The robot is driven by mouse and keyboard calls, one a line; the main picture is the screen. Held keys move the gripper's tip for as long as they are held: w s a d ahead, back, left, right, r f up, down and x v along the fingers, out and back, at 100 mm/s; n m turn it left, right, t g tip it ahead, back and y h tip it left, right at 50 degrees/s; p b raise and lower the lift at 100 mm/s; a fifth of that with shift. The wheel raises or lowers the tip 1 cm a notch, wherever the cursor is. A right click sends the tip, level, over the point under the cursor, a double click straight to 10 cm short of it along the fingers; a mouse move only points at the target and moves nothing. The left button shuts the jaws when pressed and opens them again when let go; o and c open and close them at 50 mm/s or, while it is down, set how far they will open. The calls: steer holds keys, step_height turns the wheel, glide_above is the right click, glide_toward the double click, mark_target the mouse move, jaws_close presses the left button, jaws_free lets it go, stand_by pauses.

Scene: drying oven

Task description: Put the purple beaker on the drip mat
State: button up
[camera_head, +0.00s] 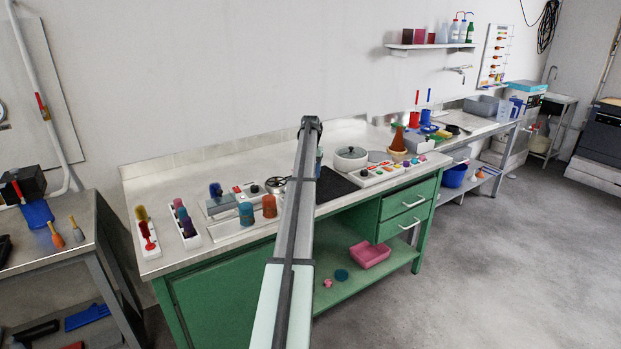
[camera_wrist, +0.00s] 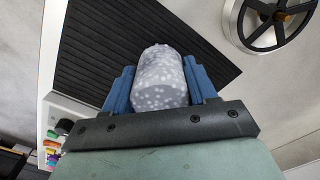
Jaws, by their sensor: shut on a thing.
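The black ridged drip mat (camera_wrist: 105,45) lies behind the beaker in that view. I cannot tell whether the beaker touches it. In the head view the drip mat (camera_head: 338,184) lies on the bench, partly hidden by my arm. My arm also hides most of the gripper and the beaker there.
A black handwheel (camera_wrist: 272,22) is right of the mat in the wrist view. A control box with a knob (camera_wrist: 64,127) is at lower left. In the head view, blue (camera_head: 246,213) and orange (camera_head: 269,206) beakers stand left of my arm. A round white device (camera_head: 351,158) stands behind the mat.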

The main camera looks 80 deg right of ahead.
steer(key=shift+f, duration=1.35)
steer(key=shift+f, duration=0.1)
steer(key=o, duration=1)
step_height(320, 180, up, 12)
steer(key=shift+r, duration=0.1)
